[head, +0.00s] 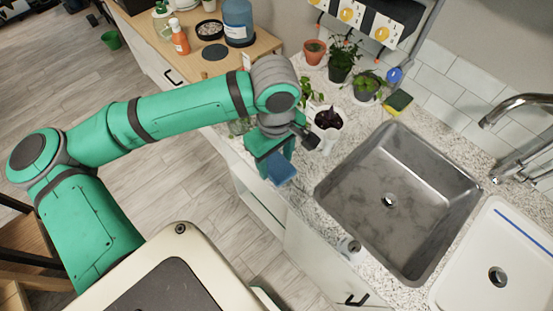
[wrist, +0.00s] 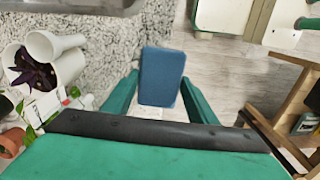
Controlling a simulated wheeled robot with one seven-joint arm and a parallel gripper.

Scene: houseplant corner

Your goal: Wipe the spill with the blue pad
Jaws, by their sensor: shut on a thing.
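The blue pad (head: 281,171) is held between the fingers of my gripper (head: 273,158), near the front edge of the speckled counter, left of the sink. In the wrist view the blue pad (wrist: 162,77) sits between the two green fingers of my gripper (wrist: 160,95), with counter to its left and wooden floor to its right. The pad appears raised, not resting on anything. I cannot make out the spill in either view; my arm and gripper hide part of the counter.
A steel sink (head: 400,190) lies right of my gripper. A white pot with a dark plant (head: 328,122) stands close behind it. Several potted plants line the wall near a yellow-green sponge (head: 398,102). A small jar (head: 349,248) stands at the counter's front edge.

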